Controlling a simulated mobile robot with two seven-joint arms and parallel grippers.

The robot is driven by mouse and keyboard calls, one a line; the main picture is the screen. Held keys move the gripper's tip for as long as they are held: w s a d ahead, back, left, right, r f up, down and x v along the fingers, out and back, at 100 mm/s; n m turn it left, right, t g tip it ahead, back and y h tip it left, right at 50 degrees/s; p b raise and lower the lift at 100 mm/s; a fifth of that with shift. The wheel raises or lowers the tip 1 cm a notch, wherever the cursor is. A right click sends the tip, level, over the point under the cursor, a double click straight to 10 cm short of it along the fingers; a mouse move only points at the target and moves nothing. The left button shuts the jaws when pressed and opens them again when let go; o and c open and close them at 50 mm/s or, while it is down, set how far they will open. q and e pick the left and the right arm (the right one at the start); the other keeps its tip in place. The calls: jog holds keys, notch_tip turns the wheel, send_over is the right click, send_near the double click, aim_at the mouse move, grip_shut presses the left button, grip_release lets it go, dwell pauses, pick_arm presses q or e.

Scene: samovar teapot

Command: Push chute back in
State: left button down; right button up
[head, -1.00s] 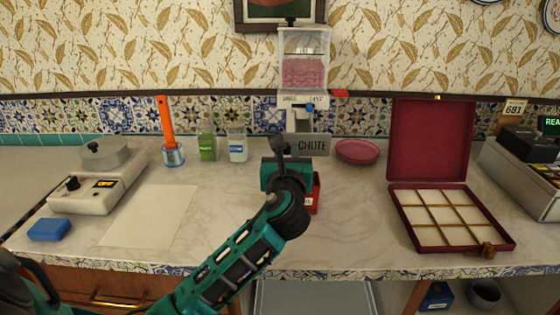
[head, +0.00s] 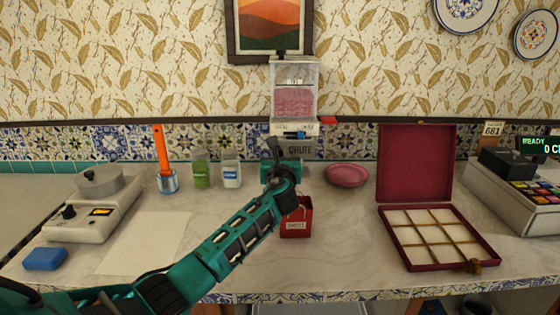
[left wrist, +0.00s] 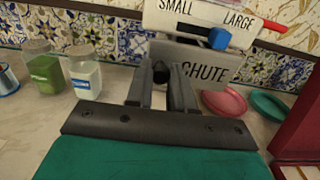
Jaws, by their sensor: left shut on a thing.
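The dispenser (head: 294,97) stands against the back wall, its clear bin holding pink contents. Its grey plate marked CHUTE (head: 303,151) is low on the front, partly hidden by my left gripper in the head view. The plate also shows in the left wrist view (left wrist: 212,70), under the SMALL/LARGE panel (left wrist: 185,20) with its blue slider (left wrist: 219,38). My left gripper (head: 273,147) is at the chute's front. In the left wrist view its fingers (left wrist: 161,78) are shut on the chute's front part, though the exact contact is hard to see. My right gripper is out of view.
A red box (head: 297,219) stands on the counter beneath my wrist. A pink plate (head: 347,175) and an open maroon case (head: 440,238) lie to the right.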

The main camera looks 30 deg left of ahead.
pick_arm(q)
jog(key=shift+a+r, duration=0.15)
jog(key=shift+r, duration=0.1)
jog(key=c, duration=1.4)
grip_release()
jog(key=o, duration=0.4)
jog(key=shift+w+f, duration=0.2)
jog(key=shift+f, duration=0.05)
jog(key=p+v, duration=0.1)
jog(key=v, duration=1.2)
